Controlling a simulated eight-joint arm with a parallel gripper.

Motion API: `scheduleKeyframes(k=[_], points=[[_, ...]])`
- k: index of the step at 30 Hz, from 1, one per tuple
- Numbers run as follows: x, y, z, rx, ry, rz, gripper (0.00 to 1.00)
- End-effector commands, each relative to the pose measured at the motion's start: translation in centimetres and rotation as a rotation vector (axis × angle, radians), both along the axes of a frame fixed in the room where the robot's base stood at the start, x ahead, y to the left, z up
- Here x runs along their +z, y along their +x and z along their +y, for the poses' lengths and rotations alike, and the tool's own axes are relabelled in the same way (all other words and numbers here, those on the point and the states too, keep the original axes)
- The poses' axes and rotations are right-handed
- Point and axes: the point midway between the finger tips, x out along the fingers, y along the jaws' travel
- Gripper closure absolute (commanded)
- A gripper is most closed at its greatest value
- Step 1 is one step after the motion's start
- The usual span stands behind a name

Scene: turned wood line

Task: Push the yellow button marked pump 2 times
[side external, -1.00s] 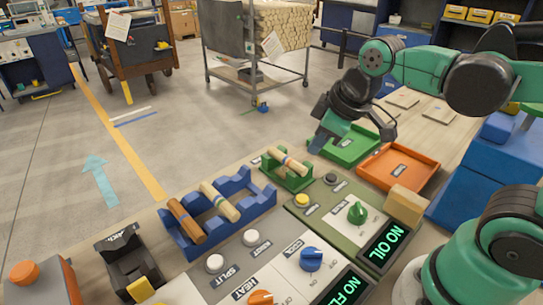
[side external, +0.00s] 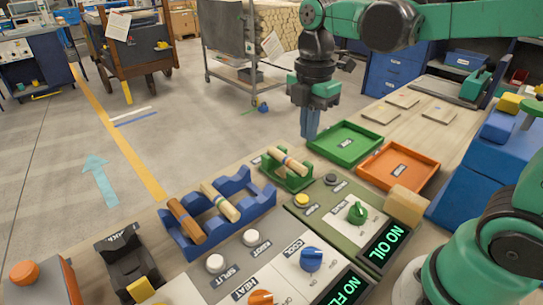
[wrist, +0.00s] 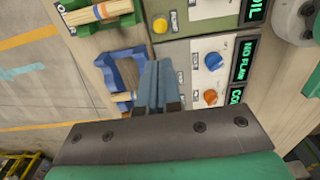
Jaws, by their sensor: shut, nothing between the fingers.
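The yellow button (side external: 302,200) sits on the green-edged control panel (side external: 325,225), with a small label beside it that is too small to read surely. It also shows in the wrist view (wrist: 160,25), ahead of my fingertips and apart from them. My gripper (side external: 309,138) is shut and empty, with its blue fingers pointing down. In the side view it appears above and behind the panel, near the green tray and green rack, touching nothing visible. In the wrist view the shut fingers (wrist: 160,65) cover part of the blue rack.
The panel also has a black button (side external: 331,178), a green knob (side external: 357,211) and a "NO OIL" display (side external: 383,245). A green rack (side external: 287,172) and a blue rack (side external: 217,212) hold turned wood pieces. Green (side external: 345,157) and orange (side external: 365,180) trays lie behind. White buttons are in front.

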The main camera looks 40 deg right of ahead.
Motion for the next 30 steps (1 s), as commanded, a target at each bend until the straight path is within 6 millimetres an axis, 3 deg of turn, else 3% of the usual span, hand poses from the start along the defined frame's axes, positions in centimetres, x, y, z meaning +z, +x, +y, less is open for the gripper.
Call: scheduleKeyframes(k=[5, 24, 30], points=[[-1.4, 0.0, 0.0, -0.001, 0.0, -0.001, 1.0], [-11.8, 0.0, 0.0, -0.002, 0.0, -0.001, 1.0], [-13.5, 0.0, 0.0, -0.002, 0.0, -0.001, 1.0]])
